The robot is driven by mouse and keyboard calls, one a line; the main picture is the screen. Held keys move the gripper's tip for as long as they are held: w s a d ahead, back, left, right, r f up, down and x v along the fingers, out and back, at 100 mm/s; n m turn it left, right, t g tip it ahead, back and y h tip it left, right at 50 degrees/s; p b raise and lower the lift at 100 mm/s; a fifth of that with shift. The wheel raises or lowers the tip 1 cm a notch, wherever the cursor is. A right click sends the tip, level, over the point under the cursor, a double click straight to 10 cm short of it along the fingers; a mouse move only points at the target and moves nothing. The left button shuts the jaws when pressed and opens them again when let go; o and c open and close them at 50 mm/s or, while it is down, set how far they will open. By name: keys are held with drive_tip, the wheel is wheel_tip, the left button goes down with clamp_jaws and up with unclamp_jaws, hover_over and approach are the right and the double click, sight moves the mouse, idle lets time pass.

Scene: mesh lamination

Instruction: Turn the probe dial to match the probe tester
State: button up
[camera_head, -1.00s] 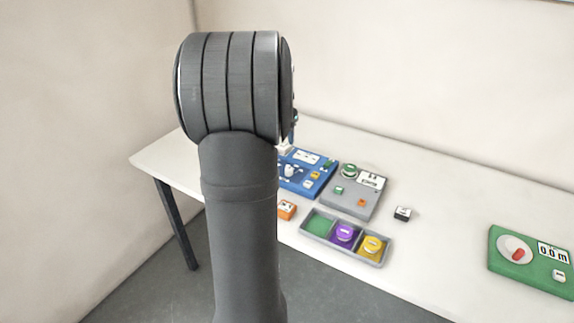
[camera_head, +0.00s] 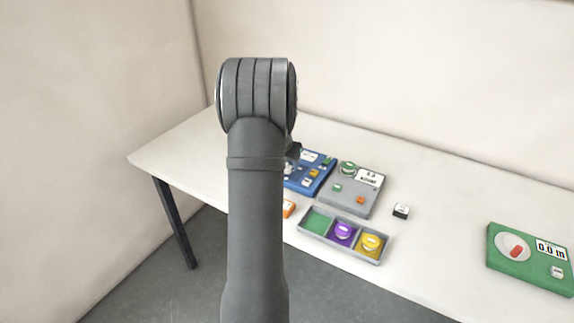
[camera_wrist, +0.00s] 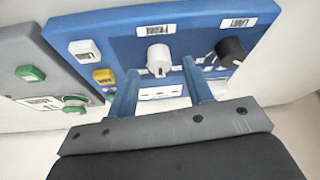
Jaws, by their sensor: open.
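A blue panel (camera_head: 301,185) lies on the table, partly hidden behind my arm; it fills the upper middle of the wrist view (camera_wrist: 110,42). It carries a white dial (camera_wrist: 159,60) with a dark pointer mark and a black dial (camera_wrist: 231,51), each with a small label too blurred to read surely. A white plate with small marks lies below the white dial. My gripper (camera_wrist: 161,90) is open, its two blue fingers apart on either side of the white dial's near side. I cannot tell whether they touch it. Which unit is the probe tester is unclear.
A grey panel (camera_head: 339,205) with a green knob and white display adjoins the blue one. A three-part tray (camera_head: 312,235) holds purple and yellow pieces. A black-and-white block (camera_head: 400,211) stands right. A green board (camera_head: 508,272) with a red-pointer dial reads about 0.0 m.

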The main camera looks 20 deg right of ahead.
drive_tip(key=shift+x, duration=0.75)
drive_tip(key=shift+c, duration=0.5)
drive_tip(key=c, duration=0.9)
drive_tip(key=shift+n, duration=0.3)
drive_tip(key=n+y, duration=0.1)
drive_tip(key=n, duration=0.1)
drive_tip(key=n+y, duration=0.1)
drive_tip(key=n, duration=0.1)
drive_tip(key=shift+s+d+t, duration=0.1)
drive_tip(key=shift+d+t, duration=0.05)
drive_tip(key=shift+t, duration=0.15)
drive_tip(key=shift+n+y, duration=0.7)
drive_tip(key=shift+n, duration=1.4)
